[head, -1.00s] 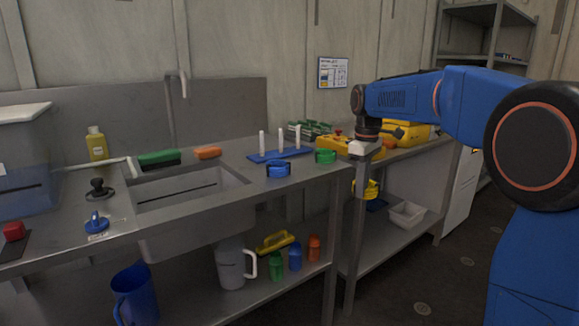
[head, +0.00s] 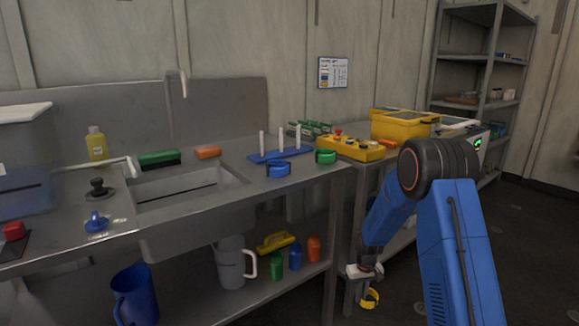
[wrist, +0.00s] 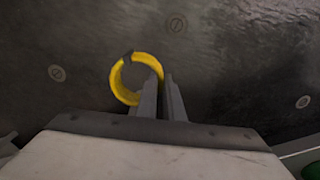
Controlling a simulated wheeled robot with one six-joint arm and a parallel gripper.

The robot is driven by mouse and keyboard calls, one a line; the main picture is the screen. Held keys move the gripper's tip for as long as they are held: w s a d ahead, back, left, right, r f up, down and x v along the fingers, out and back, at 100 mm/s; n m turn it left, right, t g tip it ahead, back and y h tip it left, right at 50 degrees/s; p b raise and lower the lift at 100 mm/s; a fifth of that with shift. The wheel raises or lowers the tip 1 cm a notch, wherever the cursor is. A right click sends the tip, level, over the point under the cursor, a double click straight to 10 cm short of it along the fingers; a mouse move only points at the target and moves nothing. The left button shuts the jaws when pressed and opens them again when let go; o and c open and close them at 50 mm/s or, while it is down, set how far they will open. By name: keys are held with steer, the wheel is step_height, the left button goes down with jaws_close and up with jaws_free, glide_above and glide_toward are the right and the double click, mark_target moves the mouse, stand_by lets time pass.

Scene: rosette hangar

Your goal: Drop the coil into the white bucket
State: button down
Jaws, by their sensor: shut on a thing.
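The yellow coil (head: 370,298) hangs from my gripper (head: 367,283), low over the floor by the bench leg. In the wrist view the coil (wrist: 116,82) is a yellow ring with a dark patch on top, and the fingers (wrist: 160,90) are shut on its right side. Dark floor shows behind it. The white bucket (head: 231,265), with a handle on its right, stands upright on the lower shelf under the sink bench, left of my gripper and well apart from it. Its inside is not clearly visible.
A blue bucket (head: 135,295) stands left of the white one. A yellow brush (head: 275,241) and small green, blue and orange bottles (head: 294,257) are to its right. Bench legs (head: 333,240) stand between them and my gripper. Blue (head: 278,169) and green (head: 325,156) coils lie on the benchtop.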

steer(key=s+d+f+m, duration=0.1)
steer(key=s+f, duration=0.2)
steer(key=f, duration=0.5)
steer(key=shift+d+m, duration=0.15)
steer(key=shift+m, duration=0.15)
steer(key=shift+s, duration=0.1)
